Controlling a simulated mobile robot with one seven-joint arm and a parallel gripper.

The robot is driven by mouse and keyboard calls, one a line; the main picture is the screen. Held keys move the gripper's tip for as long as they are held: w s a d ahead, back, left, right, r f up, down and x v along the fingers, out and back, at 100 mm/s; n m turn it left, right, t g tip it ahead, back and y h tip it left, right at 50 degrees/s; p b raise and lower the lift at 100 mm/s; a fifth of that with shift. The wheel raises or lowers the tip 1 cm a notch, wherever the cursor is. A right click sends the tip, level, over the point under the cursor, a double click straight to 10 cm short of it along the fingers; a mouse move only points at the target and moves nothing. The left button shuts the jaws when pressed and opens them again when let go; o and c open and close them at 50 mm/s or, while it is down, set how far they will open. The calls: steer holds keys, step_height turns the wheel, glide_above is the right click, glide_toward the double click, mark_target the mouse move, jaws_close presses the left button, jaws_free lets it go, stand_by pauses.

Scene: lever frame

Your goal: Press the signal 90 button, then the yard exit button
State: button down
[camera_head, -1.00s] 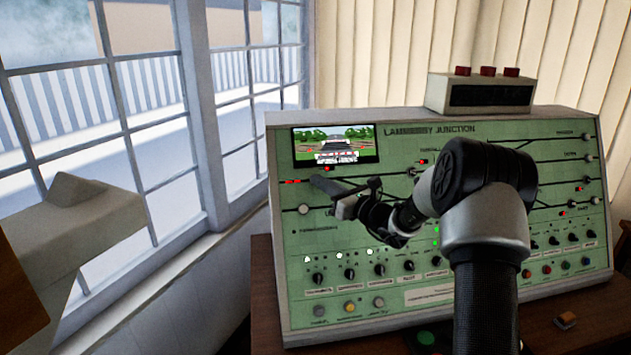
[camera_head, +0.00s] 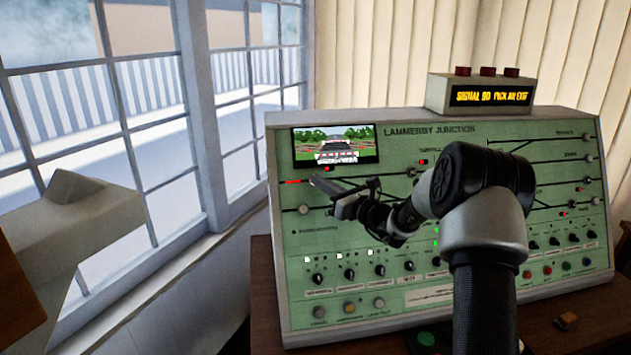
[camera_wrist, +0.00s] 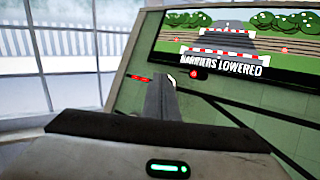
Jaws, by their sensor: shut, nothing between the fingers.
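The green sloping control panel (camera_head: 400,290) carries a track diagram headed Lammerby Junction. My gripper (camera_head: 318,182) is shut and empty, its tips at the diagram's left end, close to a red light (camera_head: 292,182). In the wrist view the closed fingers (camera_wrist: 160,98) reach the panel beside red lights; whether they touch it is unclear. No signal 90 button shows; the fingers may cover it. The display box (camera_head: 492,96) reads "SIGNAL 90 PICK AN EXIT". Round buttons, one of them here (camera_head: 588,158), end the track lines at the right. Their labels are too small to tell which is yard.
A screen (camera_head: 336,147) above the fingers shows a level crossing, reading "BARRIERS LOWERED" in the wrist view (camera_wrist: 222,66). Knobs (camera_head: 379,270) and coloured buttons line the lower panel. My arm hides the panel's middle. Windows stand at left.

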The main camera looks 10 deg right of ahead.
steer(key=shift+s, duration=0.1)
steer(key=shift+s+r, duration=0.4)
steer(key=shift+s, duration=0.3)
steer(key=shift+r, duration=0.1)
steer(key=shift+s+r+p, duration=0.2)
steer(key=shift+s+r, duration=0.15)
steer(key=shift+s, duration=0.4)
steer(key=shift+s+r+p, duration=0.2)
steer(key=shift+s+r, duration=0.2)
steer(key=shift+s, duration=0.3)
steer(key=shift+s+r+p, duration=0.2)
steer(key=shift+s+r, duration=0.15)
steer(key=shift+s, duration=0.4)
stand_by(0.6)
